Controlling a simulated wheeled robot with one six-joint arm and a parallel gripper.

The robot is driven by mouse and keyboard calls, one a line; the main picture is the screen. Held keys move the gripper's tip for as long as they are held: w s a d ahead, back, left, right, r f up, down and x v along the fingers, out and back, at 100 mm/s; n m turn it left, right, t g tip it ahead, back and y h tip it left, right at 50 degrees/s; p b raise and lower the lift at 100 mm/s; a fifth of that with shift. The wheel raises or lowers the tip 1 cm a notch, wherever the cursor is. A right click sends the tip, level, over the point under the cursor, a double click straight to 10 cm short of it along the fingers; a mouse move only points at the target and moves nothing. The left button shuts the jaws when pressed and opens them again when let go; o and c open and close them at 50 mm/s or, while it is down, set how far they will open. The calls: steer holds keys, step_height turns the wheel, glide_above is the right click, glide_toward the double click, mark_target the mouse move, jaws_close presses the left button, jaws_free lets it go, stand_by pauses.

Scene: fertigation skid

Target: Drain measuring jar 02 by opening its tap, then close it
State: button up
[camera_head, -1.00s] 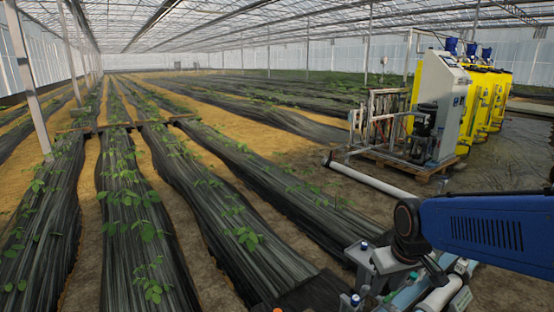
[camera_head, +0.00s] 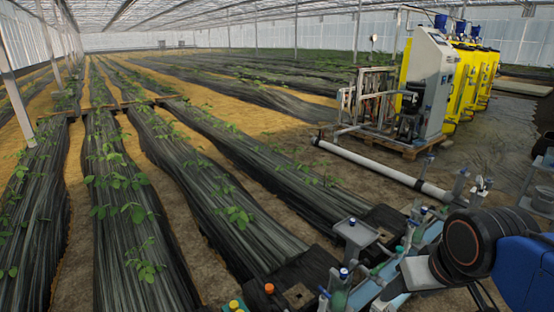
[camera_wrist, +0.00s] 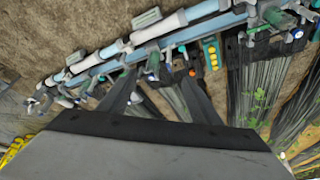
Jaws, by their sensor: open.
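A pipe run with taps and fittings crosses the wrist view; its long light-blue rail (camera_wrist: 180,38) also shows at the lower right of the head view (camera_head: 428,236). Pale cylinders (camera_wrist: 160,26) lie along it. I cannot tell which part is measuring jar 02 or its tap; no label is readable. Small blue-capped fittings (camera_wrist: 152,76) show near the fingers. In the head view my arm covers part of the rail, and the gripper is not clearly visible.
A grey control cabinet (camera_head: 428,75) and yellow tanks (camera_head: 460,80) stand at the back right. A white pipe (camera_head: 375,165) lies along the ground. Black-covered plant rows (camera_head: 190,150) fill the left. Orange and yellow knobs (camera_head: 269,288) show low in front.

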steer(key=shift+o, duration=0.7)
steer(key=m+g, duration=0.5)
steer(key=m, duration=0.6)
glide_above(325, 291)
step_height(325, 291, down, 24)
step_height(325, 291, down, 17)
steer(key=shift+a+r, duration=0.1)
steer(key=c, duration=1)
